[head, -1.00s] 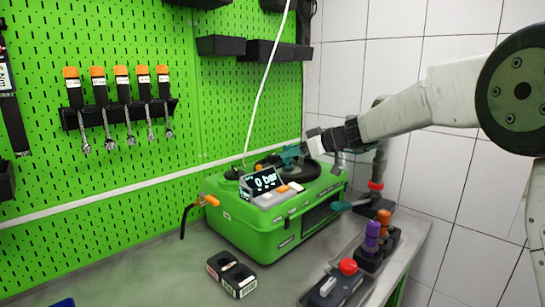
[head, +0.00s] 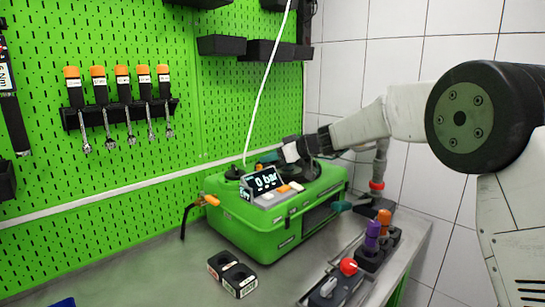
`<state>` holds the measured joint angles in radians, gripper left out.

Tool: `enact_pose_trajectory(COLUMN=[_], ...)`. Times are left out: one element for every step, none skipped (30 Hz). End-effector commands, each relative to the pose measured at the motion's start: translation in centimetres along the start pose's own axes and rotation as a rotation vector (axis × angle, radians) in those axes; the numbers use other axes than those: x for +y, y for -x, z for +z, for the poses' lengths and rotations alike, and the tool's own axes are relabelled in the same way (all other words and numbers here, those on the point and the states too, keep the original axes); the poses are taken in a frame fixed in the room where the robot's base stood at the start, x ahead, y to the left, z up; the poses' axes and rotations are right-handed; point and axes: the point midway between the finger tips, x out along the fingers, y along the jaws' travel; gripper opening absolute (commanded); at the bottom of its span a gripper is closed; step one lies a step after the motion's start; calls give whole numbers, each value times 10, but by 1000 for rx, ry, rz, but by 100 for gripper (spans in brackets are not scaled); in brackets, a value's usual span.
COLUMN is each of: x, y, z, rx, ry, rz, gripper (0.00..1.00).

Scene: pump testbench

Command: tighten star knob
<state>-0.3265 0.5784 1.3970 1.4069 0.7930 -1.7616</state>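The green pump test unit (head: 262,232) stands on the grey bench in the head view, with a lit display (head: 262,181) reading "0 bar". My gripper (head: 268,158) is over the top of the unit, just behind the display. A small teal part shows at its tip; I cannot tell whether it is a fingertip or something held. A dark round part (head: 232,173) sits on the unit's top left, left of my gripper. I cannot clearly make out the star knob. The finger opening is too small and hidden to judge.
A black two-hole block (head: 232,274) lies in front of the unit. To the right are a red-knobbed part (head: 348,266), a purple part (head: 371,236) and an orange part (head: 384,217). Orange-handled tools (head: 123,100) hang on the green pegboard. A white cable hangs to the unit's top.

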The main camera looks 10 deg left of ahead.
Motion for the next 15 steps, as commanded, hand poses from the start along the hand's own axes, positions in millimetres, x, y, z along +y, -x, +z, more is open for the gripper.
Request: enact_pose_trajectory(x=[0,0,0,0,0,0,0,0,0,0,0,0,-1,-1,-1], y=[0,0,0,0,0,0,0,0,0,0,0,0,0,0,0], z=[0,0,0,0,0,0,0,0,0,-1,-1,-1,-2,-2,-2], rx=[0,0,0,0,0,0,0,0,0,1,2,1,3,2,3], ry=[0,0,0,0,0,0,-1,-3,-7,-12,-20,-31,-42,-53,-69], rz=[0,0,0,0,0,1,3,7,19,32,50,80,105,132,168], gripper=[30,21,10,10,10,10,10,10,10,10,10,10,10,10,10])
